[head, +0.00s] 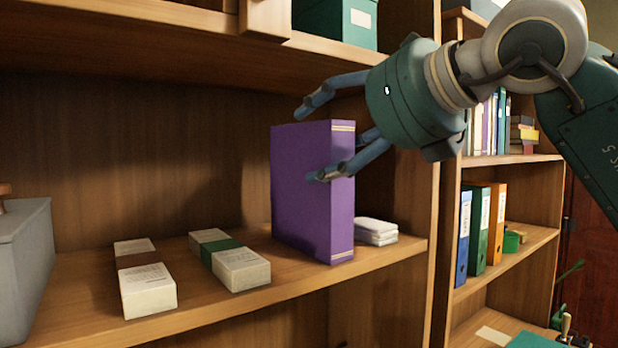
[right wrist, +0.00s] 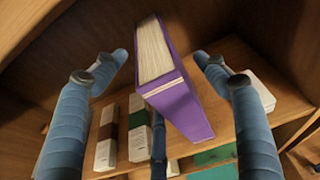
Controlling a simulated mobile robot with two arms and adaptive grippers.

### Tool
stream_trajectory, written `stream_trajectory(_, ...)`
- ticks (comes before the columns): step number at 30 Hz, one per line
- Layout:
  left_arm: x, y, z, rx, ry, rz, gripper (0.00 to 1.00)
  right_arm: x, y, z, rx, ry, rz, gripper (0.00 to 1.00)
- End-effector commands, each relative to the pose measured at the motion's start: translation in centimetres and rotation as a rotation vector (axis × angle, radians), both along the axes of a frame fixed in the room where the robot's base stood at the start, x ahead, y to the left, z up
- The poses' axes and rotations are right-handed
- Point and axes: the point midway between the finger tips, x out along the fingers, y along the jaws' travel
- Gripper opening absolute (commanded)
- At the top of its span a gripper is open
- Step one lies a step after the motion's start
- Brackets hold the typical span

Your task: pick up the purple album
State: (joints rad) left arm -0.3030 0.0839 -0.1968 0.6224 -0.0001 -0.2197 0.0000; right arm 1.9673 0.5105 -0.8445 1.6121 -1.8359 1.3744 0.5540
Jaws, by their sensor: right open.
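The purple album (head: 305,190) stands upright on the wooden shelf in the head view, its spine with pale bands at top and bottom turned toward me. My right gripper (head: 325,140) is open around the upper part of the album, with blue fingers on either side of it. In the right wrist view the album (right wrist: 178,90) shows its pale page edges and purple spine between the spread fingers of the gripper (right wrist: 165,75). I cannot tell whether any finger touches it. My left gripper is not in view.
Banded paper bundles (head: 146,280) (head: 230,260) lie left of the album, and a small white stack (head: 376,231) lies right of it. A grey box (head: 25,265) stands at far left. The upper shelf (head: 180,35) overhangs; a shelf upright (head: 420,150) is at right.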

Motion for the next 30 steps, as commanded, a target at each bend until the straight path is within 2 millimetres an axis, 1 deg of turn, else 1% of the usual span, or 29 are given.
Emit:
stream_trajectory(1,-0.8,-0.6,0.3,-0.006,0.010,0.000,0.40,0.3,0.3,-0.1,-0.001,0.002,0.001,0.72)
stream_trajectory(3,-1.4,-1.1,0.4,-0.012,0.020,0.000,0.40,0.6,0.5,-0.2,-0.001,0.001,0.000,0.72)
stream_trajectory(5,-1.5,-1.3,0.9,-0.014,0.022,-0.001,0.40,1.0,0.8,-0.3,-0.001,0.002,0.001,0.72)
stream_trajectory(9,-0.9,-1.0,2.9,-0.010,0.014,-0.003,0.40,2.5,2.0,-0.7,-0.002,0.005,0.002,0.72)
stream_trajectory(12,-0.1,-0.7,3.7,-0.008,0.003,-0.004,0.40,3.5,2.9,-1.3,-0.002,0.004,0.003,0.72)
stream_trajectory(16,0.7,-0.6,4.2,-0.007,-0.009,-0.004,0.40,4.3,3.5,-1.8,0.000,0.001,0.002,0.72)
stream_trajectory(23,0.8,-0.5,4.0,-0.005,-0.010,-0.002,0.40,4.4,3.5,-2.1,0.000,0.001,0.001,0.72)
stream_trajectory(26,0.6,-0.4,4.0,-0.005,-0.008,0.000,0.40,4.4,3.5,-2.0,0.000,0.000,0.001,0.54)
stream_trajectory(27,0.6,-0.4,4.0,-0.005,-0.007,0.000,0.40,4.4,3.5,-2.0,0.000,0.000,0.001,0.46)
stream_trajectory(29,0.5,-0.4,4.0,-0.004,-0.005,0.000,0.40,4.4,3.5,-2.0,0.000,0.000,0.001,0.34)
stream_trajectory(30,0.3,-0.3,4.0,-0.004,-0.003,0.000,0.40,4.4,3.5,-2.0,0.000,0.000,0.001,0.26)
